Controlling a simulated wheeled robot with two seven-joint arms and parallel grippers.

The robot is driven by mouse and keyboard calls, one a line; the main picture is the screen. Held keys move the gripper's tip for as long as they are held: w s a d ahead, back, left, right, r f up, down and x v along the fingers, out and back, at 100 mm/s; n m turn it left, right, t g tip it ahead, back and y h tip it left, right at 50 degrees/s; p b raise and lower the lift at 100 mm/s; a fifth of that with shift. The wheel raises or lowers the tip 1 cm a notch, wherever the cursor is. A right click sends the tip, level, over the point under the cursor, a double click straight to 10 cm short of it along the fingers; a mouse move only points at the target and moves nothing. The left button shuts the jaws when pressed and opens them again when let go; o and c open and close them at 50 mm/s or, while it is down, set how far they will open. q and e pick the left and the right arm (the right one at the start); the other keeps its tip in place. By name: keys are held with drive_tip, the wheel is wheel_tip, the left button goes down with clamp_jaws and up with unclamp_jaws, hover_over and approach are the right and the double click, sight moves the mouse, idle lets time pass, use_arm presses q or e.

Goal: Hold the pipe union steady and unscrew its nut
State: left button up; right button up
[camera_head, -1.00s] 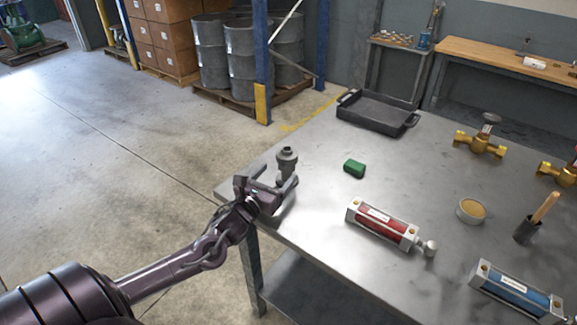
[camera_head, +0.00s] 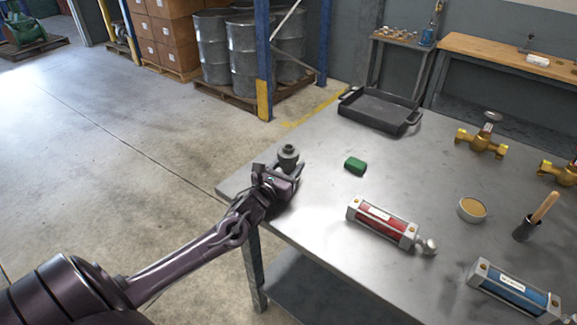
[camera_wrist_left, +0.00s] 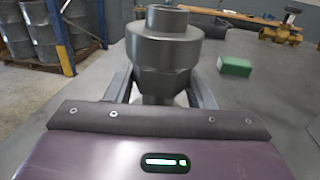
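The pipe union (camera_head: 288,154), a dark grey stepped fitting, stands upright near the left corner of the metal table. My left gripper (camera_head: 281,169) is at the union, with one finger on each side of its lower part. In the left wrist view the union (camera_wrist_left: 165,45) rises between the spread fingers (camera_wrist_left: 161,88), its wide top and tapered middle in plain sight. The fingers look open around it; its base is hidden by the gripper. My right gripper is not in view.
On the table (camera_head: 330,180) are a green block (camera_head: 355,165), a red cylinder unit (camera_head: 384,222), a blue one (camera_head: 514,290), a round tin (camera_head: 472,209), a brush in a dark cup (camera_head: 526,230), brass valves (camera_head: 481,144) and a black tray (camera_head: 378,111). The table's left edge is close.

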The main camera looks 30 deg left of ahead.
use_arm(q)
drive_tip(key=c, duration=0.7)
drive_tip(key=shift+r, duration=0.1)
drive_tip(key=shift+c, duration=0.2)
drive_tip(key=shift+w+r, duration=0.1)
drive_tip(key=shift+r, duration=0.05)
wheel_tip(320, 180, up, 20)
drive_tip(key=b, duration=0.1)
drive_tip(key=o, duration=0.8)
clamp_jaws()
